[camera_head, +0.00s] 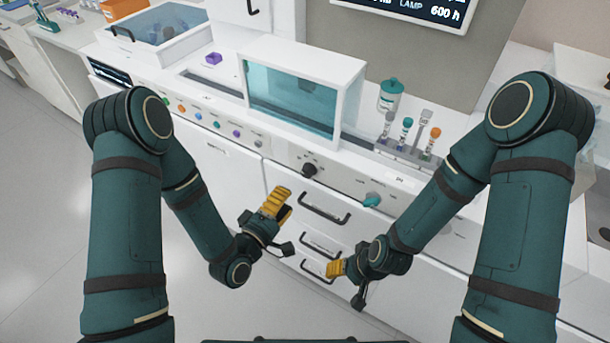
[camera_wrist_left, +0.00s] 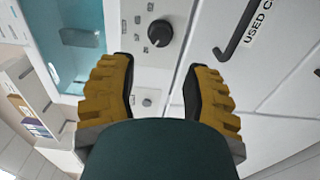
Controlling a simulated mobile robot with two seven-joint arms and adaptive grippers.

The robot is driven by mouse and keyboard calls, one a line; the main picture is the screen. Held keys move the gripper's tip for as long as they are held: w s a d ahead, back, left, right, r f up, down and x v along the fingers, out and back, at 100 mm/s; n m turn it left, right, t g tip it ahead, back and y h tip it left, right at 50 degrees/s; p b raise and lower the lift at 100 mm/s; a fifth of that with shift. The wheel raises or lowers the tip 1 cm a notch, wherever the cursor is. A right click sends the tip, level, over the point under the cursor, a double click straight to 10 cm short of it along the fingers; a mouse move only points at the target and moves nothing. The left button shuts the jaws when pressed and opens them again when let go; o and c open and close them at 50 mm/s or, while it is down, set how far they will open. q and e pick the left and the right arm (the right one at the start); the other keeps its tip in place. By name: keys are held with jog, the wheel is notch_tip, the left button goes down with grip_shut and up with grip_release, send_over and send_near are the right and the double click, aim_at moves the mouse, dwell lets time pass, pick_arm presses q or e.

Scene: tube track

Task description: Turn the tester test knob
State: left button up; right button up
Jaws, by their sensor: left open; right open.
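A black round knob (camera_head: 309,170) sits on the white front panel below the glass-fronted tester box (camera_head: 290,95). In the left wrist view the black knob (camera_wrist_left: 159,33) lies ahead of my left gripper, with small markings around it. My left gripper (camera_head: 280,203) is open and empty, below and left of the knob and apart from it. In the left wrist view its yellow fingers (camera_wrist_left: 158,88) stand wide apart with nothing between them. A teal knob (camera_head: 372,200) is on the panel further right. My right gripper (camera_head: 334,268) is below it, empty; its gap is hardly visible.
Black drawer handles (camera_head: 324,209) stick out below the panel, close to both grippers. A rack (camera_head: 403,157) of several tubes and a white bottle with a teal cap (camera_head: 390,95) stand on the counter. Coloured buttons (camera_head: 208,117) line the panel at left.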

aim_at(305, 175)
pick_arm(q)
jog(key=x, duration=1)
jog(key=shift+b, duration=0.35)
grip_shut()
